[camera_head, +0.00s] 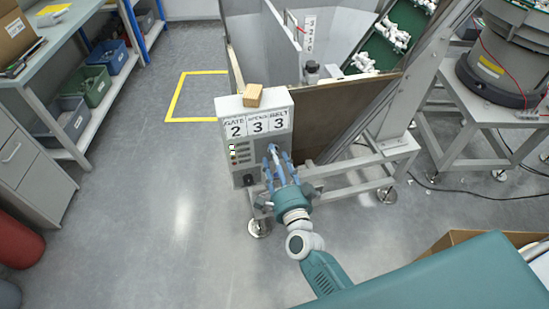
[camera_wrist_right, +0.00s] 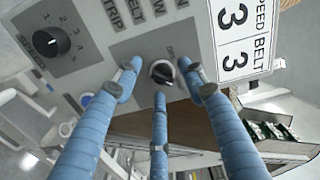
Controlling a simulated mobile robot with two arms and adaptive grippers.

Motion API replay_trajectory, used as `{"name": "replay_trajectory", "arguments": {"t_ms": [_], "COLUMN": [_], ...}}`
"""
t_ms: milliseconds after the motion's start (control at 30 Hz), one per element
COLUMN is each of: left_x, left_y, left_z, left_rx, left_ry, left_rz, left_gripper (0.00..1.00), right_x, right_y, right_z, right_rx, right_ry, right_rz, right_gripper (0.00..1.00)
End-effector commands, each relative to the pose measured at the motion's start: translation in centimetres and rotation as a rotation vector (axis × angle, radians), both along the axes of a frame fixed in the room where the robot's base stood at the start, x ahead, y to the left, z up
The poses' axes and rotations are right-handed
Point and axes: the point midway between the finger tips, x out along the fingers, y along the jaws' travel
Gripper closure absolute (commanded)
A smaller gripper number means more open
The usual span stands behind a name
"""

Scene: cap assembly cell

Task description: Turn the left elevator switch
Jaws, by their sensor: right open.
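The grey control box (camera_head: 226,155) stands at the front of the elevator machine. It has a small panel with buttons at its left and a sign with numbers at its top. My right gripper (camera_head: 276,160) is in front of the box's lower right part, with its three blue fingers spread open. In the right wrist view, a round switch with a black handle (camera_wrist_right: 162,72) lies between the open fingertips (camera_wrist_right: 163,84). I cannot tell whether they touch it. A black speed knob (camera_wrist_right: 52,42) with numbers around it sits further left. My left gripper is not in view.
A small tan block (camera_head: 253,95) lies on top of the box. A shelf (camera_head: 92,125) with bins stands at the left. A bowl feeder (camera_head: 500,75) on a metal stand is at the right. The floor (camera_head: 165,200) left of the box is clear.

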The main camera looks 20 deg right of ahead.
Motion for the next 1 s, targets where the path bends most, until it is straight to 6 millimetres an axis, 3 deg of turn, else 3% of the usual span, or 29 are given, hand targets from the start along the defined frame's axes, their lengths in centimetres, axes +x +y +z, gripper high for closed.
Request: {"name": "replay_trajectory", "arguments": {"t_ms": [500,700,1000], "left_x": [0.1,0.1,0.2], "left_y": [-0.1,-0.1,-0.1], "left_z": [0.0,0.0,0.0], "left_rx": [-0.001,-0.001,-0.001], "left_ry": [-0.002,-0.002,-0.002], "left_rz": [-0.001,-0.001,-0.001], "left_gripper": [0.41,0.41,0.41], "right_x": [-9.9,-11.3,-11.4], "right_y": [0.5,0.6,0.6], "right_z": [-0.2,-0.1,-0.1], "right_rx": [0.000,-0.001,0.000], "right_ry": [0.006,0.004,0.004], "right_rz": [0.004,0.004,0.003], "right_gripper": [0.58,0.58,0.58]}}
